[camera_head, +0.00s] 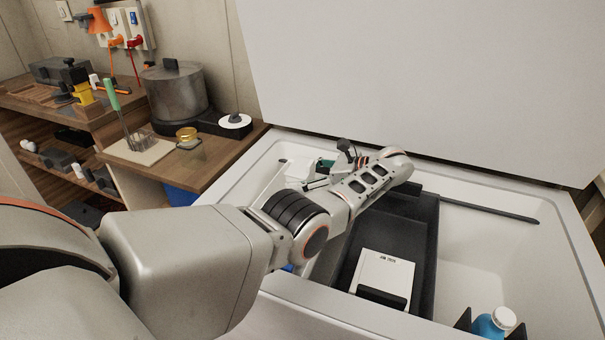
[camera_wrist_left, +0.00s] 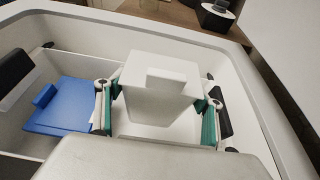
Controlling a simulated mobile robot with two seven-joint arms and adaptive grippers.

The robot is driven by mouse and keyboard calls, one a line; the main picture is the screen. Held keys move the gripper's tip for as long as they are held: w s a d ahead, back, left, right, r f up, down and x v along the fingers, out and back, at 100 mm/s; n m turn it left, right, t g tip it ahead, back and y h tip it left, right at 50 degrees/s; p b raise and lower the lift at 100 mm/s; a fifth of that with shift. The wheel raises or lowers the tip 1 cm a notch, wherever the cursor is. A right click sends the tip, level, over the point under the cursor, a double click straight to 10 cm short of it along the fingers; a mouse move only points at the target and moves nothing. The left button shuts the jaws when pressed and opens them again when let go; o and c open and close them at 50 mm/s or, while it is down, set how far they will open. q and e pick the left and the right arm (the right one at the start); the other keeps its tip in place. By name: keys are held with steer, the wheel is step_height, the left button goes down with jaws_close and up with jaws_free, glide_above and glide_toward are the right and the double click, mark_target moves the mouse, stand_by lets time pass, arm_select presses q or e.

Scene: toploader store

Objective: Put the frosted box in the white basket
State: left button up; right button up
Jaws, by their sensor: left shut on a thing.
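A pale, whitish box with a raised block on its lid, which looks like the frosted box (camera_wrist_left: 160,72), is between the fingers of my left gripper (camera_wrist_left: 157,112) in the left wrist view. The gripper is shut on it, with teal pads on both sides. In the head view my left gripper (camera_head: 322,168) is inside the far left part of the open white chest, partly hidden by my own arm. White walls surround the box in the left wrist view; I cannot tell which belong to the white basket.
A blue box (camera_wrist_left: 62,104) lies left of the gripper. A dark basket (camera_head: 424,235) holds a white box (camera_head: 384,276).

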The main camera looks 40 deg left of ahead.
mark_target(309, 192)
arm_select(q)
steer(key=shift+f, duration=0.95)
steer(key=shift+f+b, duration=1)
steer(key=shift+f, duration=1.7)
arm_select(e)
steer(key=shift+w+a+r, duration=0.25)
steer(key=shift+w+a, duration=0.2)
steer(key=shift+w, duration=0.1)
steer(key=shift+s+f, duration=0.2)
steer(key=shift+s, duration=0.05)
arm_select(q)
steer(key=shift+f, duration=0.3)
arm_select(e)
steer(key=shift+s+f, duration=0.2)
steer(key=shift+f, duration=0.1)
arm_select(q)
steer(key=o, duration=1.5)
steer(key=shift+c, duration=0.2)
